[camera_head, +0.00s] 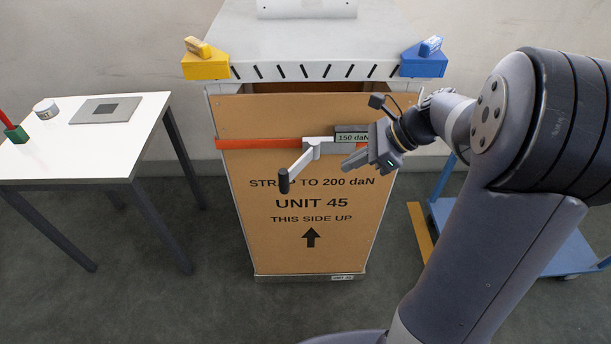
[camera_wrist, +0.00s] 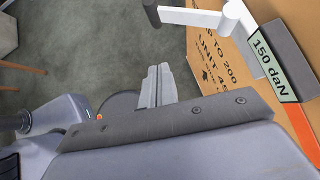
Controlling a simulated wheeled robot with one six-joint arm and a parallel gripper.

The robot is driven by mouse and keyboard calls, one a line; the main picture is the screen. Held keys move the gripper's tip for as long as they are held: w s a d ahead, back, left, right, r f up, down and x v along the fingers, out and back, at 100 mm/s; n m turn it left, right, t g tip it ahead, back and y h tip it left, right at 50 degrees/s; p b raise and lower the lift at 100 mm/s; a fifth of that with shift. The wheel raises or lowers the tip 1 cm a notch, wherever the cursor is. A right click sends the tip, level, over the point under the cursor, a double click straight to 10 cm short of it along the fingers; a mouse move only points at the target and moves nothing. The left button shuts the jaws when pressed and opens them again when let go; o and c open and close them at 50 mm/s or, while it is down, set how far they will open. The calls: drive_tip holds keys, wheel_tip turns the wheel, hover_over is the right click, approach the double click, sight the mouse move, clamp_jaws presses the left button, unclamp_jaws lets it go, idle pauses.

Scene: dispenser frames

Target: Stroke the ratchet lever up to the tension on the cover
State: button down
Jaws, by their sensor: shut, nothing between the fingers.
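The ratchet lever (camera_head: 298,167) is a white arm with a black grip, angled down and to the left from its pivot on the cardboard cover (camera_head: 310,230). It shows at the top of the wrist view (camera_wrist: 195,17). An orange strap (camera_head: 258,143) runs across the cover. A display (camera_head: 352,137) beside the ratchet reads "150 daN". The cover is printed "STRAP TO 200 daN", "UNIT 45" and "THIS SIDE UP". My gripper (camera_head: 348,165) is shut and empty, right of the lever and just below the display, apart from the black grip. Its fingers show in the wrist view (camera_wrist: 158,72).
A yellow block (camera_head: 205,66) and a blue block (camera_head: 424,65) sit at the crate's top corners. A white table (camera_head: 75,150) stands left, with a grey plate (camera_head: 106,109) on it. A blue cart (camera_head: 520,238) is at right. The floor between table and crate is clear.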

sight(297, 168)
drive_tip(key=a+r+x, duration=0.2)
drive_tip(key=x, duration=1.1)
drive_tip(key=shift+p, duration=0.4)
drive_tip(key=shift+w, duration=0.2)
